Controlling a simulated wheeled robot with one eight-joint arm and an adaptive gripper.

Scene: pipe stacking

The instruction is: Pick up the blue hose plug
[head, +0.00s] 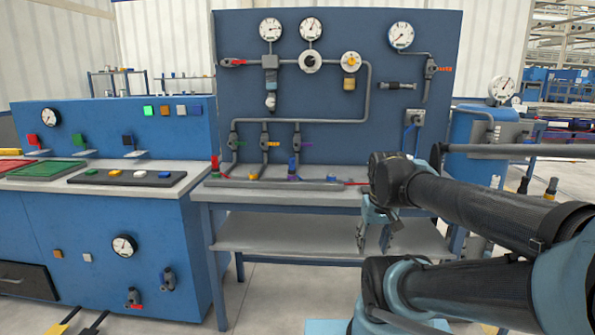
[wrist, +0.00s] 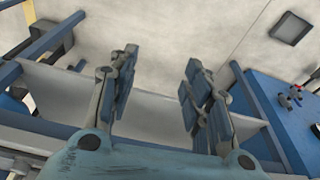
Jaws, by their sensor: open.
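A small blue piece (head: 293,164) stands at the foot of the right-hand vertical pipe on the workbench (head: 335,198) in the head view. It may be the blue hose plug, but it is too small to be sure. My gripper (head: 376,238) hangs in front of the bench, right of that piece and lower than the bench top. In the wrist view my gripper (wrist: 160,75) has its two fingers wide apart with nothing between them. No hose plug shows clearly in the wrist view.
Red and yellow fittings stand left of the blue piece. A long grey pipe (head: 272,185) lies along the bench top's front. A blue back panel (head: 335,95) with gauges rises behind. A lower shelf (head: 290,236) spans under the bench. A blue control cabinet (head: 100,245) stands left.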

